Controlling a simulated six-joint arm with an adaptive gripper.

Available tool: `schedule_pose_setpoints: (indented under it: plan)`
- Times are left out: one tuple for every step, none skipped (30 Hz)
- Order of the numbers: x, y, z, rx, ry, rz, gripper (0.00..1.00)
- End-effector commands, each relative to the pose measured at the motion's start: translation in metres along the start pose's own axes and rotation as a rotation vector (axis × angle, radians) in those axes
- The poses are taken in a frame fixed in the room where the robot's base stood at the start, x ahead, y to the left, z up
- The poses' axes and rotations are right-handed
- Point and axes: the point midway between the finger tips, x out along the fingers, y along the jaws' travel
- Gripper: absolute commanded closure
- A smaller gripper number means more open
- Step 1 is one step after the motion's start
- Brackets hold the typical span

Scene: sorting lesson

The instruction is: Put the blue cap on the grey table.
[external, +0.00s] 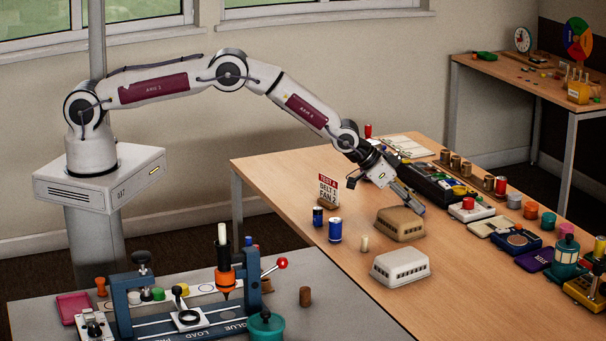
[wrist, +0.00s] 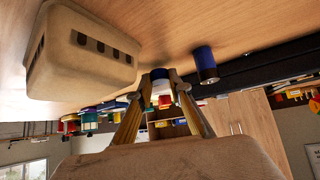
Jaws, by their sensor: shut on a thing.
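My gripper (external: 413,203) is low over the wooden table, at the right side of the tan vented box. In the wrist view, its two fingers converge (wrist: 164,80) on a small thing with a blue end, seemingly the blue cap (wrist: 159,74). Its outline is partly covered by the fingers. In the external view the held thing is hidden at the fingertips. The grey table (external: 345,322) is at the front left, well apart from my gripper.
The tan box (external: 400,227) and white vented box (external: 400,268) stand near my gripper. Blue cylinders (external: 335,230) and a sign (external: 328,192) stand left of them. A press fixture (external: 180,318) crowds the grey table; its right front looks clear.

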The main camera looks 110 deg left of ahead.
Motion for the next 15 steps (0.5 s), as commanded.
schedule_pose_setpoints:
  plan:
    - [-0.004, 0.000, -0.004, 0.000, 0.001, 0.000, 0.87]
    - [-0.006, 0.000, -0.006, 0.000, 0.001, 0.000, 0.87]
    - [-0.009, 0.000, -0.009, -0.001, 0.001, 0.000, 0.87]
    - [-0.011, 0.000, -0.012, -0.001, 0.001, 0.000, 0.87]
    - [-0.014, 0.000, -0.015, -0.001, 0.002, 0.000, 0.87]
    - [-0.018, 0.000, -0.018, -0.002, 0.002, 0.000, 0.87]
    - [-0.020, 0.000, -0.021, -0.002, 0.002, 0.000, 0.87]
    - [-0.024, 0.000, -0.024, -0.002, 0.002, 0.000, 0.87]
    - [-0.028, 0.000, -0.028, -0.002, 0.002, 0.000, 0.87]
    - [-0.030, 0.000, -0.031, -0.001, 0.001, 0.000, 0.87]
    - [-0.034, 0.000, -0.034, -0.001, 0.001, 0.000, 0.87]
    - [-0.038, 0.000, -0.039, -0.001, 0.002, 0.000, 0.87]
    - [-0.041, 0.000, -0.042, 0.000, 0.002, 0.000, 0.87]
    - [-0.044, 0.000, -0.044, 0.000, 0.002, 0.000, 0.87]
    - [-0.047, 0.000, -0.048, 0.000, 0.002, 0.000, 0.87]
